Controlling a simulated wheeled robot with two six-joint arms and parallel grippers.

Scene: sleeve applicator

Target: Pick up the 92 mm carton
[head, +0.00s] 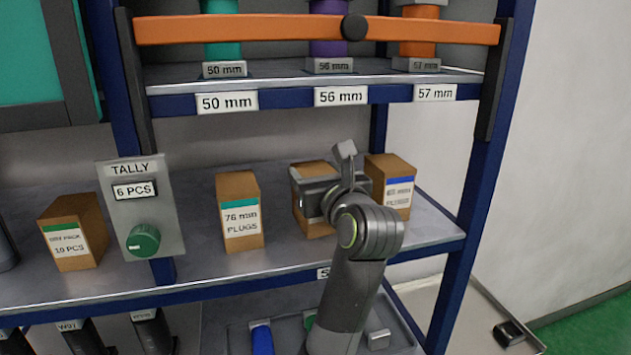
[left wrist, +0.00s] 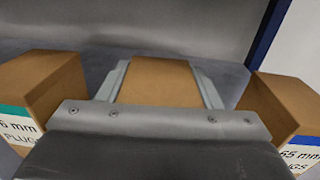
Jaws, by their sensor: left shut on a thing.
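A brown carton (head: 314,226) stands in the row on the middle shelf, between two other cartons. My left gripper (head: 320,180) is shut on it, coming from the front. In the left wrist view the carton's plain top (left wrist: 160,82) shows between the two fingers (left wrist: 163,90). Its front label is hidden by my gripper, so I cannot read its size. The carton looks upright and at shelf level; I cannot tell whether its base touches the shelf. My right gripper is not in view.
A green-labelled 76 mm carton (head: 240,215) stands close on the left, a blue-labelled carton (head: 392,183) close on the right. A tally panel (head: 142,205) and another carton (head: 72,232) are further left. The shelf above has an orange bar (head: 270,29) across it.

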